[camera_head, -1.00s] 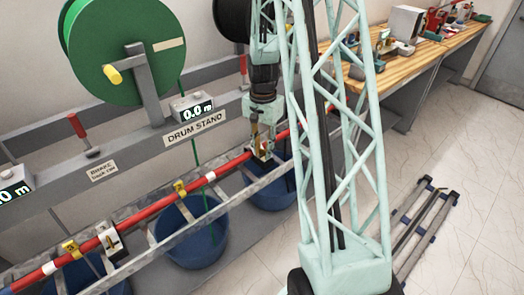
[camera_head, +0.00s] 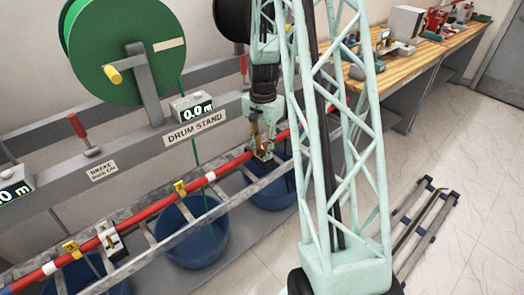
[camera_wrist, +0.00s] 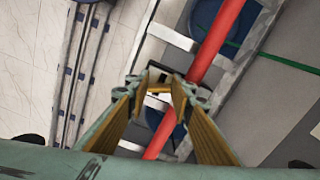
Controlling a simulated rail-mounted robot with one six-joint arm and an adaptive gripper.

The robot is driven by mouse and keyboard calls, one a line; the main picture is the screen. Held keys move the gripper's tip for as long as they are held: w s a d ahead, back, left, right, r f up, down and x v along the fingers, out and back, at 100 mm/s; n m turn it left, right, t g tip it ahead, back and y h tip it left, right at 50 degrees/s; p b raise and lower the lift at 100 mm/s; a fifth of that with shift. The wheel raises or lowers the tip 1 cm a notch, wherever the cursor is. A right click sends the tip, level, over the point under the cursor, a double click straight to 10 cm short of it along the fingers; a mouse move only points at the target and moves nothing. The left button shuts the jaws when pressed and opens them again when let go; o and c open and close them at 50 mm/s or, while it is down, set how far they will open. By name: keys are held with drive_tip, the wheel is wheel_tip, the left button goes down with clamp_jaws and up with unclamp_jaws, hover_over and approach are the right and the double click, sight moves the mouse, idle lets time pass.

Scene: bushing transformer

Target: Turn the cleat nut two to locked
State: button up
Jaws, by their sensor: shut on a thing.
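A red cable (camera_head: 145,215) runs along the grey tray, held by cleats. A cleat (camera_head: 263,157) sits on the cable under my gripper (camera_head: 260,145), which points down at it. In the wrist view my gripper (camera_wrist: 162,82) has its yellow-lined fingers closed in on a small part at the cleat over the red cable (camera_wrist: 207,58). The fingers hide most of the nut, so its turn position cannot be read. Another cleat (camera_head: 110,241), pale with a dark mark, stands further left on the cable.
Blue tubs (camera_head: 192,235) stand under the tray. Yellow tags (camera_head: 180,187) mark the cable. A drum stand (camera_head: 197,128) with a green drum (camera_head: 118,50) is behind. A wooden workbench (camera_head: 415,55) stands at the back right. A low rack (camera_head: 425,215) lies on the open floor.

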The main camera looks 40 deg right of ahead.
drive_tip(key=shift+w+d+r, duration=0.15)
drive_tip(key=shift+w+d, duration=0.15)
drive_tip(key=shift+d, duration=0.2)
drive_tip(key=o, duration=0.9)
drive_tip(key=shift+s+d, duration=0.1)
drive_tip(key=shift+c, duration=0.2)
drive_tip(key=shift+s+a, duration=0.2)
drive_tip(key=shift+s, duration=0.1)
